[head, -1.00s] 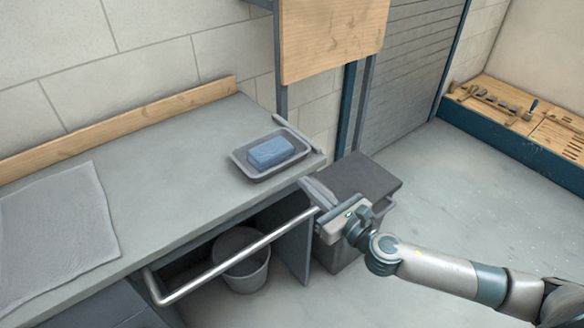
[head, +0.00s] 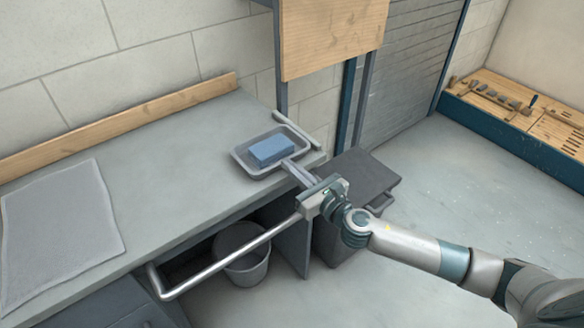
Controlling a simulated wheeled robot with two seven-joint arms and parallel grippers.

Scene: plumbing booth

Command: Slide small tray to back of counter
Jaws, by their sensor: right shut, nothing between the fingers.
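The small grey tray (head: 242,162) sits on the grey counter (head: 165,170) near its right end, with a blue block (head: 272,151) lying in it. My right gripper (head: 290,166) is shut and empty. It reaches over the counter's front edge, and its fingertips are at the tray's near right rim. I cannot tell whether they touch the rim. My left gripper is not in view.
A wooden strip (head: 130,122) runs along the counter's back at the wall. A grey cloth (head: 62,230) lies at the left. A metal rail (head: 220,265) runs along the front. Bare counter lies between cloth and tray. A bucket (head: 245,265) and dark bin (head: 365,175) stand below.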

